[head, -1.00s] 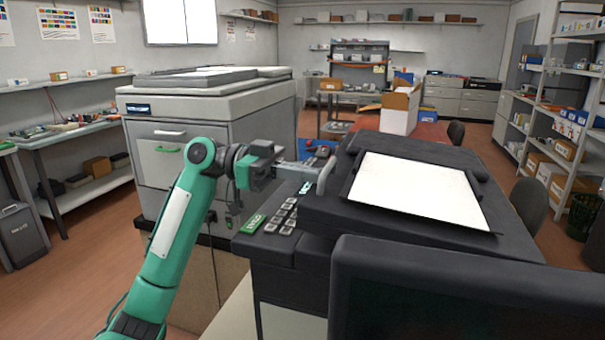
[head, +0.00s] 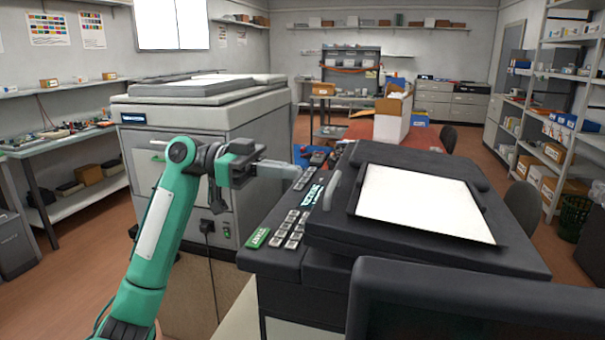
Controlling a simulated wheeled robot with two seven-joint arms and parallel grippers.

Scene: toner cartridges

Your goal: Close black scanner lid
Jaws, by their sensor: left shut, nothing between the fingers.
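The black scanner (head: 300,262) stands at the centre right with its black lid (head: 345,222) lying about flat on the body. A white panel (head: 422,203) is on top of the lid. A grey handle (head: 332,188) is on the lid's left edge. A green start button (head: 257,238) and grey keys (head: 291,228) are on the body left of the lid. My left gripper (head: 295,170) is shut and empty, just left of the handle and apart from it in the picture. My right gripper is not in view.
A large grey copier (head: 205,130) stands behind my left arm. A dark panel (head: 470,305) fills the lower right in front of the scanner. Shelves (head: 560,110) line the right wall, and a white box (head: 392,118) stands behind the scanner.

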